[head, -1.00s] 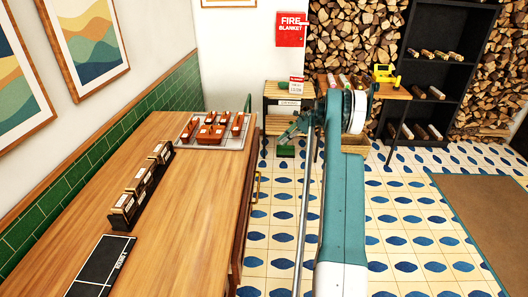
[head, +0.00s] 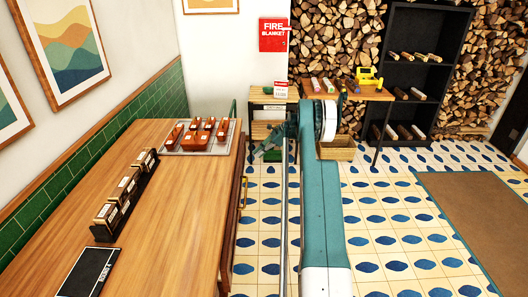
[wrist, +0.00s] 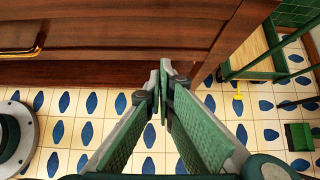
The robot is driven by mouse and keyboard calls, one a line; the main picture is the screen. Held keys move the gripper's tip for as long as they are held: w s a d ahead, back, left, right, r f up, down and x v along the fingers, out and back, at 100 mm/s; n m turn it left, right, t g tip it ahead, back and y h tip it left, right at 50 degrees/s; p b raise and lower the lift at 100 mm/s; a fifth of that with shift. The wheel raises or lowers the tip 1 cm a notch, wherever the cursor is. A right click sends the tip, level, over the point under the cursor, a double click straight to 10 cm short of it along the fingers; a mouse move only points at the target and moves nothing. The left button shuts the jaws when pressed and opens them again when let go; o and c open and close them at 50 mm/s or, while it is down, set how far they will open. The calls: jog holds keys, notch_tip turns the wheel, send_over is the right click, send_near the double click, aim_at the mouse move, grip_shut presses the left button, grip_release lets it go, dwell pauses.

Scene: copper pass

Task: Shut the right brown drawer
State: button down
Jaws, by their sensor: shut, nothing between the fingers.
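The brown drawer front (wrist: 110,28) fills the top of the wrist view, with a brass handle (wrist: 24,52) at its upper left. In the head view the brass handle (head: 244,192) shows on the right side of the wooden counter, seen nearly edge-on. How far the drawer stands out I cannot tell. My gripper (wrist: 165,75) is shut and empty, its fingertips by the lower edge of the brown front, right of the handle. Whether they touch it is unclear. In the head view my gripper (head: 266,150) is beyond the counter's far right corner, partly hidden by my arm.
The counter (head: 170,225) carries a tray of copper-coloured pans (head: 232,140), a black rack of boxes (head: 122,195) and a black board (head: 90,272). A small shelf stand (head: 262,98) is beyond my gripper. Tiled floor (head: 385,225) is open to the right.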

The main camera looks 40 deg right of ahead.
jog(key=shift+w+a+f+b, duration=0.25)
jog(key=shift+w+a+b, duration=0.05)
jog(key=shift+w+a, duration=0.6)
jog(key=shift+w+a+f+b, duration=0.25)
jog(key=shift+w+a, duration=0.65)
jog(key=shift+w+a, duration=1.75)
jog(key=shift+a, duration=0.1)
jog(key=s+d+r+p, duration=0.2)
jog(key=s+d+r, duration=0.5)
jog(key=s+d, duration=0.1)
jog(key=shift+s+d, duration=0.15)
jog(key=shift+d, duration=0.15)
